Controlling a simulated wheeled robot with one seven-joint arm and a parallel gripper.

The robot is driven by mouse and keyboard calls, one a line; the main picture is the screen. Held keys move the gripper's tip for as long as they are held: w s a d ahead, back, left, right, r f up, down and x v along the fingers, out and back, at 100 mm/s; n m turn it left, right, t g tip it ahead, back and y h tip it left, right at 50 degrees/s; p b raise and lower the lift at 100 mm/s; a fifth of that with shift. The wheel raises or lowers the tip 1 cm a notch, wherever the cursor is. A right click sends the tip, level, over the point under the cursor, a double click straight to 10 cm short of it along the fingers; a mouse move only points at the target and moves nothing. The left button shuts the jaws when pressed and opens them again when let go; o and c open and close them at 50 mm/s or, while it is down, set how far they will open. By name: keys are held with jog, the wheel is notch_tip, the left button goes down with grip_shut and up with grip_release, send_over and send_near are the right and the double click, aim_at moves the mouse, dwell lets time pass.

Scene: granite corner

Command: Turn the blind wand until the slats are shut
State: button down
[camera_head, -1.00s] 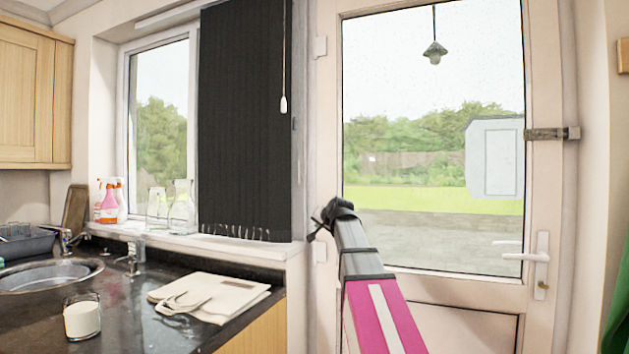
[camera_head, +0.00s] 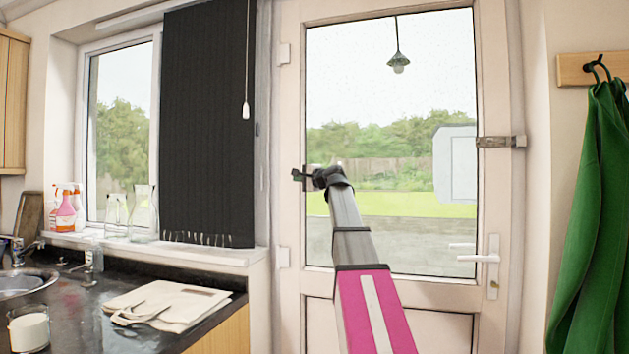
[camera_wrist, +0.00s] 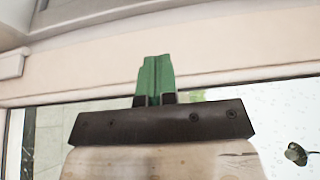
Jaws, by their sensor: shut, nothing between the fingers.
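The dark vertical blind (camera_head: 207,125) hangs over the right part of the window, and the left part of the glass is bare. Its slats hang close side by side; their exact angle is hard to tell. A thin white wand or cord with a pale end piece (camera_head: 246,111) hangs at the blind's right edge. My gripper (camera_head: 298,175) is in front of the glazed door, to the right of and lower than the wand's end, apart from it. In the wrist view its green fingers (camera_wrist: 156,80) are together and empty. The wand is not seen in the wrist view.
The glazed door (camera_head: 290,200) has a handle (camera_head: 480,258) at right. A green cloth (camera_head: 590,200) hangs from a hook. The counter below the window holds a folded cloth (camera_head: 165,302), a glass of milk (camera_head: 30,330) and a sink. Bottles (camera_head: 65,212) and glass jars (camera_head: 143,212) stand on the sill.

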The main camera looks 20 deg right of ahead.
aim_at(261, 178)
jog(key=x, duration=0.5)
jog(key=shift+w, duration=0.2)
jog(key=a, duration=0.3)
jog(key=shift+w, duration=0.15)
jog(key=shift+a, duration=0.3)
jog(key=shift+a, duration=0.7)
jog(key=shift+d, duration=0.1)
